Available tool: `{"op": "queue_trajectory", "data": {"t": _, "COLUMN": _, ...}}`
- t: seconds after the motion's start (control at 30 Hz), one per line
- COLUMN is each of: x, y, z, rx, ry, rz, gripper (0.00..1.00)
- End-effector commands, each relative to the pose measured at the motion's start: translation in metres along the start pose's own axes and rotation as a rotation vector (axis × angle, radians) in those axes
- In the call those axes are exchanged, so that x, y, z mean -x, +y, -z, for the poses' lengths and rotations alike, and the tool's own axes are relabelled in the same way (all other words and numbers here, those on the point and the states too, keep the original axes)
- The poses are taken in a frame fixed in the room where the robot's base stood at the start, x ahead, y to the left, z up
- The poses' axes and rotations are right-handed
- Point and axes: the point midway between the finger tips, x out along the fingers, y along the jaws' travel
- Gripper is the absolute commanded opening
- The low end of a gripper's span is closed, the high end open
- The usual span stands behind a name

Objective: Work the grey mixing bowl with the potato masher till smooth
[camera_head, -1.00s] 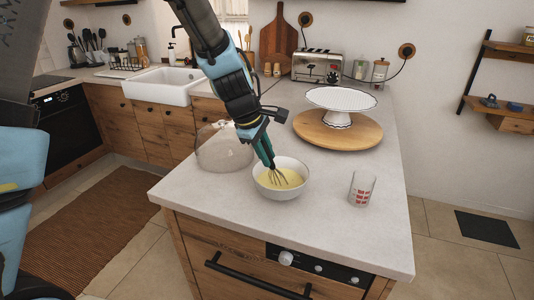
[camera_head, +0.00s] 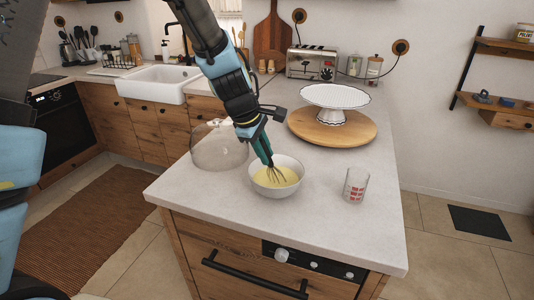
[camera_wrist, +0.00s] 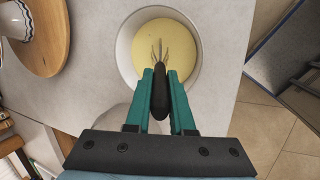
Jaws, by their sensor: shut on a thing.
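A light grey-white bowl (camera_head: 256,187) stands on the counter with smooth-looking yellow contents (camera_head: 284,176); it also shows in the wrist view (camera_wrist: 124,52). My gripper (camera_head: 266,158) is above the bowl's far-left side. In the wrist view its green fingers (camera_wrist: 160,78) are shut on the dark handle of a wire tool (camera_wrist: 160,100). The tool (camera_head: 275,176) looks like a whisk with thin wire loops rather than a potato masher. It is tilted, and its wire end is inside the bowl, at the yellow contents. How deep it reaches is not clear.
A glass measuring cup (camera_head: 356,186) with red marks stands right of the bowl. A clear dome (camera_head: 216,150) is close on the left. A wooden board (camera_head: 350,140) with a white cake stand (camera_head: 335,97) is behind. The counter's front right is clear.

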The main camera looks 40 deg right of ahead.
Motion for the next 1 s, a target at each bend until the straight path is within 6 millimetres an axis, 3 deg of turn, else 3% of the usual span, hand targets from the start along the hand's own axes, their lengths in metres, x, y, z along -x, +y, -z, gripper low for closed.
{"op": "queue_trajectory", "data": {"t": 0.37, "x": 0.004, "y": 0.001, "z": 0.002, "rx": 0.000, "ry": 0.000, "rz": -0.001, "gripper": 0.00}}
{"op": "queue_trajectory", "data": {"t": 1.0, "x": 0.064, "y": 0.001, "z": 0.000, "rx": -0.001, "ry": 0.001, "rz": -0.004, "gripper": 0.00}}
